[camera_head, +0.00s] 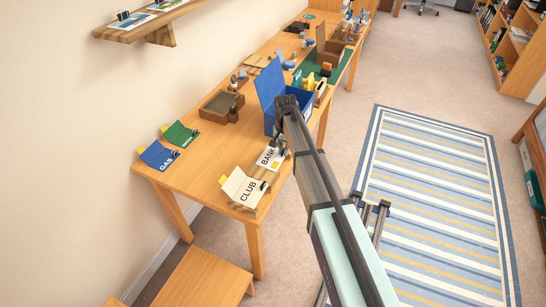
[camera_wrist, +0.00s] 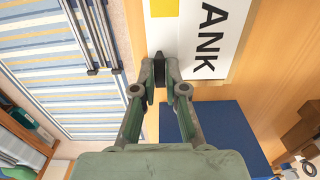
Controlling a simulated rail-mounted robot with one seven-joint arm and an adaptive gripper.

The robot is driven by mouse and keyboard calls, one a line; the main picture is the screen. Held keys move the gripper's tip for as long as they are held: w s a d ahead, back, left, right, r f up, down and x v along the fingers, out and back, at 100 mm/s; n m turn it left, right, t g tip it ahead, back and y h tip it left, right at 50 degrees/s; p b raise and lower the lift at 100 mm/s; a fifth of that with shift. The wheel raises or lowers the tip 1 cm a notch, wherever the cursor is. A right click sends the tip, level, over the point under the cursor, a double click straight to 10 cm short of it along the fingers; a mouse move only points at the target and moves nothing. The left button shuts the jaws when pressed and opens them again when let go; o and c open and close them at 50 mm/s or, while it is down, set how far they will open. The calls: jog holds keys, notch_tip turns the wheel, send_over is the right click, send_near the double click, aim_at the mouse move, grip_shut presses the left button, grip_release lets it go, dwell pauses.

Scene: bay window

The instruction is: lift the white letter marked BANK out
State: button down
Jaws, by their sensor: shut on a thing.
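The white letter marked BANK (camera_head: 267,158) rests near the front edge of the wooden table, behind the white letter marked CLUB (camera_head: 243,189). In the wrist view the BANK letter (camera_wrist: 208,45) fills the top right, with a yellow patch at its upper left. My gripper (camera_wrist: 160,72) is shut on a small black clip (camera_wrist: 158,66) at the letter's edge. In the head view my arm hides the gripper's fingers. I cannot tell whether the letter is clear of what lies under it.
An open blue box (camera_head: 269,87) stands just beyond the letter, close to my arm. A blue GAS letter (camera_head: 158,155), a green letter (camera_head: 180,135) and a brown tray (camera_head: 222,107) are on the table. Right of the table is open floor with a striped rug (camera_head: 435,195).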

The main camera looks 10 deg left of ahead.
jog(key=shift+r+p, duration=0.35)
jog(key=shift+r, duration=0.4)
jog(key=shift+r+p, duration=0.85)
jog(key=shift+r, duration=0.8)
